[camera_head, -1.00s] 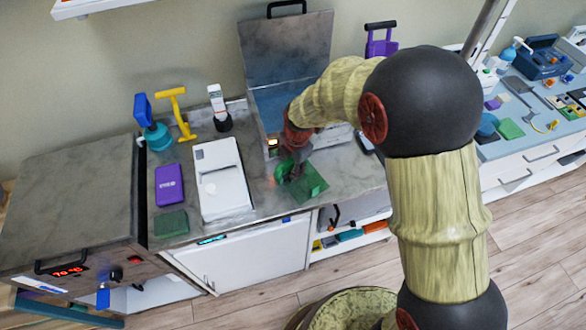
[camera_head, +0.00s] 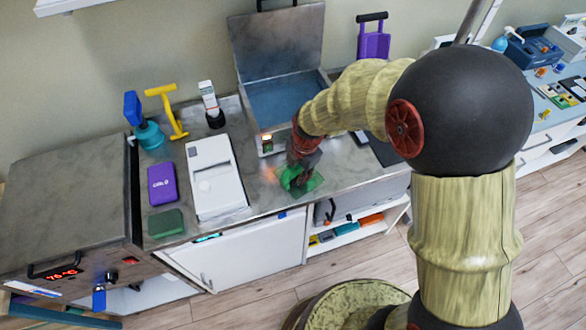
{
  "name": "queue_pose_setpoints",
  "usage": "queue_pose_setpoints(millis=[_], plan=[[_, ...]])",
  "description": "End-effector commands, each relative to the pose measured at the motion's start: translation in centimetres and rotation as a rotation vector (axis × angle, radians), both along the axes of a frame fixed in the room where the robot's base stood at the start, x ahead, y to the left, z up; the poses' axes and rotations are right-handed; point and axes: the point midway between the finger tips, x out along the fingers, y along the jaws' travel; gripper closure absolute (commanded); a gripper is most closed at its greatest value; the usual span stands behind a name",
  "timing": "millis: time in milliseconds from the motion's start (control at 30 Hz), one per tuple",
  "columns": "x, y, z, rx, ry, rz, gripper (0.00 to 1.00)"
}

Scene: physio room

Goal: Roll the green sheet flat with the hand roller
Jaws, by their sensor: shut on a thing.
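A green sheet (camera_head: 316,182) lies on the grey counter, in front of the open metal box. My gripper (camera_head: 297,180) is right over it, pointing down, and is shut on a small green thing (camera_head: 285,175). My arm hides much of this thing, and it blends with the sheet. It may be the hand roller, but I cannot tell for sure. I also cannot tell whether it touches the sheet or how flat the sheet lies.
The metal box (camera_head: 245,110) with its lid up stands just behind my gripper. A white device (camera_head: 215,180), a purple case (camera_head: 162,184) and a dark green block (camera_head: 165,223) are to the left. A yellow T-shaped tool (camera_head: 170,112) stands behind. The counter's front edge is close.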

Motion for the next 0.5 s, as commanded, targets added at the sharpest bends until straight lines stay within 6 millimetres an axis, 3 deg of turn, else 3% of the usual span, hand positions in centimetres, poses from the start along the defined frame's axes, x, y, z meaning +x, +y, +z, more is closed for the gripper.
queue_pose_setpoints(millis=[500], plan=[[-0.77,-0.59,0.04,0.001,-0.001,0.000,1.00]])
